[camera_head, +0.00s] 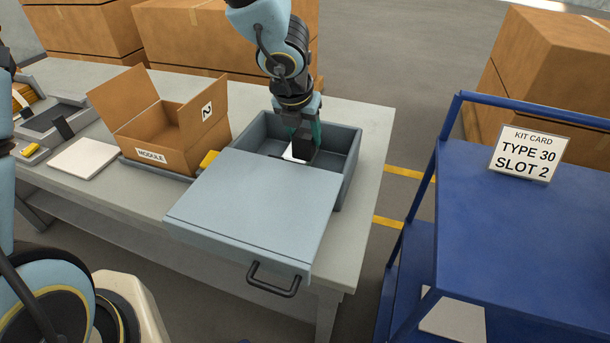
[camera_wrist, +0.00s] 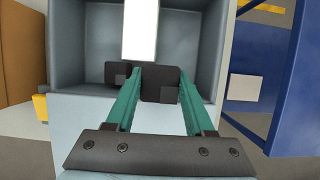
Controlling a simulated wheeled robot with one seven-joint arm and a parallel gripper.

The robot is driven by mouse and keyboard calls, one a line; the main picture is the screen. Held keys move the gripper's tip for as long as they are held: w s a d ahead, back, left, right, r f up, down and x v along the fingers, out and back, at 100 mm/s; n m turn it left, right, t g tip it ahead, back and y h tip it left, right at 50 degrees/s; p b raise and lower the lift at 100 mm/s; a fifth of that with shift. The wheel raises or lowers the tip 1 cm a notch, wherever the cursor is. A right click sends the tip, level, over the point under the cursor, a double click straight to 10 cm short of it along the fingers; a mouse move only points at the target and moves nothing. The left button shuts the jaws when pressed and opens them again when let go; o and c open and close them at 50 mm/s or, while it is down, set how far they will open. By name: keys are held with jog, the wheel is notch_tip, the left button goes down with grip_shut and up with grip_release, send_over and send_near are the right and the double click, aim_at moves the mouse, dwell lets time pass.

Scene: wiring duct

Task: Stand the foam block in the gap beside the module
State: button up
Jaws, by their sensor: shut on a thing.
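My gripper (camera_wrist: 160,75) reaches down into the open rear part of a grey-blue bin (camera_head: 350,170). Its green fingers are shut on a black block that looks like the foam block (camera_wrist: 153,92), with a small grey patch on its face. In the head view the block (camera_head: 304,150) shows dark below the fingers, inside the bin walls. A white piece (camera_wrist: 140,30), perhaps the module, is just beyond it. A second, smaller black piece (camera_wrist: 117,70) is left of the left finger. Whether the block touches the bin floor, and the gap's width, I cannot tell.
A grey-blue lid (camera_head: 255,205) with a black handle (camera_head: 273,281) covers the bin's front. Left stands an open carton labelled MODULE (camera_head: 175,145), with a yellow piece (camera_head: 209,159) beside it. A blue cart (camera_head: 520,240) with a kit card (camera_head: 525,153) is at right.

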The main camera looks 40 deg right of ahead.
aim_at(300, 155)
notch_tip(300, 155, down, 10)
jog(key=b, duration=0.5)
jog(key=shift+r+b, duration=0.1)
jog(key=shift+b, duration=0.2)
jog(key=o, duration=1.3)
jog(key=p+v, duration=0.6)
jog(key=v, duration=0.5)
jog(key=shift+s+a+r, duration=0.1)
jog(key=shift+a+r, duration=0.15)
jog(key=shift+r, duration=0.25)
